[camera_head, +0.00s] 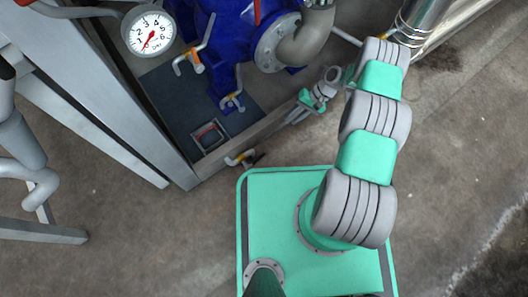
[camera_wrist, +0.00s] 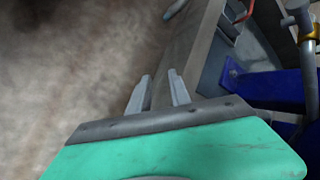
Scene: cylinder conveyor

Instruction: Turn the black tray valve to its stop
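A small valve (camera_head: 240,158) with a yellowish body and a dark end sits on the outside of the dark tray's front wall in the head view. In the wrist view a pale grey piece (camera_wrist: 175,10) sticks out from the tray wall at the top; it may be part of this valve, but its handle is not clear. My gripper (camera_head: 290,119) is beside the tray wall, right of and above the valve in the head view, apart from it.
The tray (camera_head: 160,95) has a raised grey rim and a small red-edged square opening (camera_head: 208,136). Blue machinery (camera_head: 225,35), pipes and a round gauge (camera_head: 151,33) stand over it. Grey steel frame beams (camera_head: 105,130) lie to the left. Concrete floor (camera_head: 460,150) is clear on the right.

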